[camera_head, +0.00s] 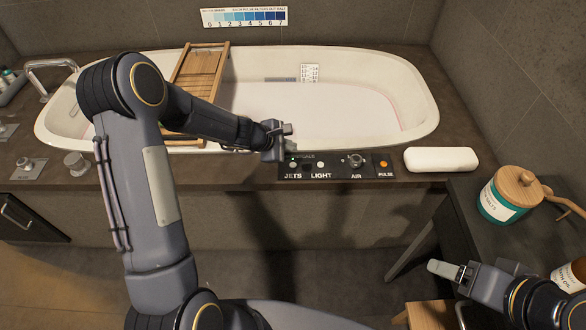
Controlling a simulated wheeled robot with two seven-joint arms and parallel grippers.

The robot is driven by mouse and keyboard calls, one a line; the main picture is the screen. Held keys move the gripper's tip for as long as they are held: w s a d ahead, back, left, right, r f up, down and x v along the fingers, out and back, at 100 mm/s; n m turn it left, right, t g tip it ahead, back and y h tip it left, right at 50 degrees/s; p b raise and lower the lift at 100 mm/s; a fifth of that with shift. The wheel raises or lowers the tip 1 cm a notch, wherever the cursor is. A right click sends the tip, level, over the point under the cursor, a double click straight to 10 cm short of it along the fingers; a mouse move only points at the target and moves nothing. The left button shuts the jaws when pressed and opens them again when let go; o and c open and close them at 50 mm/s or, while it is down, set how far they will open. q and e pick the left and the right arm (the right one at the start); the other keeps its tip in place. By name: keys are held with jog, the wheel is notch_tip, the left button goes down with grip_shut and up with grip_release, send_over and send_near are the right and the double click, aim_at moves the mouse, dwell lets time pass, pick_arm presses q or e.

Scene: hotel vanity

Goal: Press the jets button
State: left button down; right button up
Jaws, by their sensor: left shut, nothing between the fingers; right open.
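A black control panel (337,172) sits on the tub's front ledge. The jets button (293,164), small and pale, is at its left end above the word JETS. A pale light button (320,164) is to its right. My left gripper (284,145) is shut and empty, just above and left of the jets button. I cannot tell whether it touches the panel. My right gripper (446,270) is open and empty at lower right, away from the panel.
An air knob (355,160) and an orange pulse button (384,164) share the panel. A white pillow-like block (441,159) lies right of it. A wooden tray (199,75) spans the tub (420,110). A wood-lidded jar (502,199) stands at right near my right arm.

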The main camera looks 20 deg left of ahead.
aim_at(293, 165)
pick_arm(q)
notch_tip(293, 165, down, 4)
jog(key=b, duration=0.3)
jog(key=shift+f, duration=0.25)
jog(key=shift+f+b, duration=0.35)
jog(key=shift+b, duration=0.15)
dwell(1.2)
jog(key=shift+f+b, duration=0.4)
jog(key=shift+b, duration=0.15)
jog(key=shift+f+b, duration=0.4)
jog(key=shift+b, duration=0.05)
dwell(0.4)
jog(key=shift+r, duration=0.1)
jog(key=shift+r+p, duration=0.7)
jog(key=shift+r, duration=0.05)
